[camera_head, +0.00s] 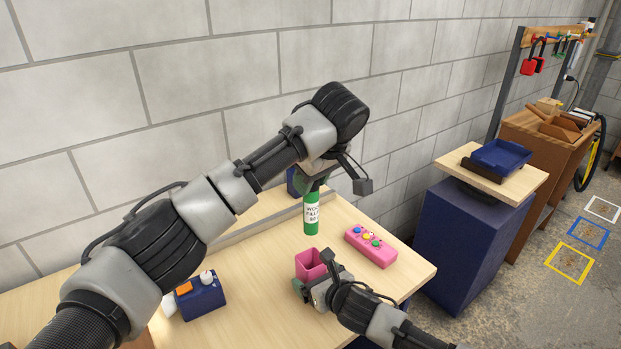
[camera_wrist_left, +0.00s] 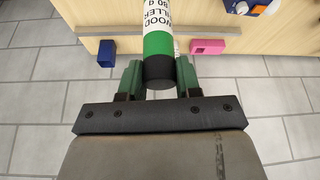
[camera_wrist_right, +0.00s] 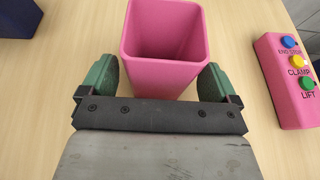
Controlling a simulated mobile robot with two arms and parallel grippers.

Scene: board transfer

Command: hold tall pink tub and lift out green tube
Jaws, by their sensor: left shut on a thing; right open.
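The green tube (camera_head: 311,219) has a white label with dark lettering and hangs upright above the table. My left gripper (camera_head: 313,187) is shut on its upper end; in the left wrist view the tube (camera_wrist_left: 157,43) runs away from between the fingers, its black end close to the camera. The tall pink tub (camera_head: 309,264) stands on the table below and is square and open-topped. No tube shows inside the tub (camera_wrist_right: 166,35) in the right wrist view. My right gripper (camera_wrist_right: 159,80) is open, with one finger on each side of the tub's near part; contact is unclear.
A pink button box (camera_head: 372,247) lies right of the tub. A blue box with an orange patch (camera_head: 198,297) stands at the left. A rail (camera_head: 262,228) runs along the table's back. A blue box (camera_wrist_left: 106,53) and a small pink box (camera_wrist_left: 207,47) sit by it.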

